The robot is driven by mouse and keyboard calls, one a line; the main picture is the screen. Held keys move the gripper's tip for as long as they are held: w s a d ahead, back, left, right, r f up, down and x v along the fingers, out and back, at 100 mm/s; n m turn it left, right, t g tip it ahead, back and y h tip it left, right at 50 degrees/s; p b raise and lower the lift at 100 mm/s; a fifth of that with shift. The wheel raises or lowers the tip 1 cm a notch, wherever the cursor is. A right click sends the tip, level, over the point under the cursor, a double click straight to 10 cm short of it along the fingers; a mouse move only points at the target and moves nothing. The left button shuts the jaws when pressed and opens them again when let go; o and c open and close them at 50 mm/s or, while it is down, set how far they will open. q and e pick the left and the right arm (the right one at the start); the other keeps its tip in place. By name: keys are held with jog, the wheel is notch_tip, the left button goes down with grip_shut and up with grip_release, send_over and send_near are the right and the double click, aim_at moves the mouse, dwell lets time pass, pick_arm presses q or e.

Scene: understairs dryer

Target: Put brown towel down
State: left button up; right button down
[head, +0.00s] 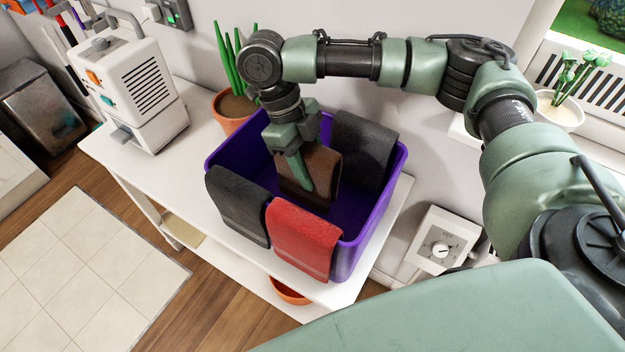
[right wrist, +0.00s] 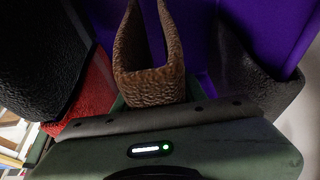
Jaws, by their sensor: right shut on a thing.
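The brown towel (head: 325,172) hangs folded inside the purple bin (head: 373,215) in the head view. My right gripper (head: 303,178) is shut on it, reaching down into the bin from above. In the right wrist view the brown towel (right wrist: 150,72) hangs from between the fingers, its two flaps spread apart. Whether its lower edge touches the bin floor is hidden. My left gripper is not in view.
A dark towel (head: 237,205) and a red towel (head: 304,240) hang over the bin's near rim. Another dark towel (head: 364,147) hangs at the far rim. The bin stands on a white table (head: 150,165). A potted plant (head: 233,108) and white machine (head: 140,85) stand to the left.

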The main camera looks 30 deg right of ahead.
notch_tip(320, 180, down, 4)
jog(key=shift+f, duration=0.2)
jog(key=c, duration=0.8)
grip_release()
jog(key=shift+r, duration=0.1)
jog(key=v, duration=1.2)
